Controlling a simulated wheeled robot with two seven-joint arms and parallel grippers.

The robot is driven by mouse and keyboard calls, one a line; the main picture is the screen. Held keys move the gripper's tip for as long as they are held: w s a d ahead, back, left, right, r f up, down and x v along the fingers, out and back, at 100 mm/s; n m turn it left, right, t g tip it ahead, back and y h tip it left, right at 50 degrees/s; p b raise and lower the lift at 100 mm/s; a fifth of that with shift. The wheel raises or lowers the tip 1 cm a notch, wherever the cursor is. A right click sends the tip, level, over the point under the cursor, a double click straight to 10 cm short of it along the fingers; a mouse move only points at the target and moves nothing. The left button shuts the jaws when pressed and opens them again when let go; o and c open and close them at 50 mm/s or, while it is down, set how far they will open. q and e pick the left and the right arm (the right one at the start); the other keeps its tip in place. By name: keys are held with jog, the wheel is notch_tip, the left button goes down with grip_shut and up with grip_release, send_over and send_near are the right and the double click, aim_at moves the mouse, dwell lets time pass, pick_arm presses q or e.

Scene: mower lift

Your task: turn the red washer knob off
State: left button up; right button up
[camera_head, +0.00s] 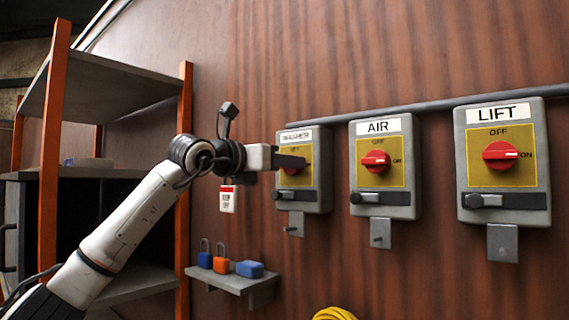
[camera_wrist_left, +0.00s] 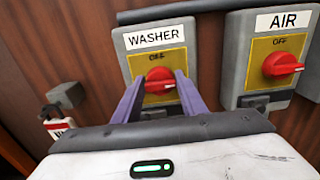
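The washer box (camera_head: 318,199) is the leftmost of three grey switch boxes on the wooden wall. Its red knob (camera_head: 291,170) is partly hidden by my left gripper (camera_head: 302,162) in the head view. In the left wrist view the red washer knob (camera_wrist_left: 158,80) sits between the tips of the two purple fingers of my left gripper (camera_wrist_left: 161,80). The fingers are apart, one on each side of the knob; whether they touch it I cannot tell. The knob's handle appears to point right, with OFF printed above it. My right gripper is not in view.
The AIR box (camera_head: 400,205) and LIFT box (camera_head: 540,150) stand to the right, with red knobs pointing toward ON. A small shelf (camera_head: 237,283) with padlocks is below. A red-and-white tag (camera_head: 228,199) hangs near my left wrist. An orange-framed rack (camera_head: 185,220) stands left.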

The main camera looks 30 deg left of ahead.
pick_arm(q)
jog(key=c, duration=0.3)
jog(key=shift+c, duration=0.2)
jog(key=shift+f, duration=0.1)
jog(key=shift+a+f+n+b, duration=0.1)
jog(key=shift+n+b, duration=0.7)
jog(key=shift+n, duration=3.65)
jog(key=shift+a+f+n+b, duration=0.1)
jog(key=shift+n+b, duration=0.7)
jog(key=shift+n, duration=3.65)
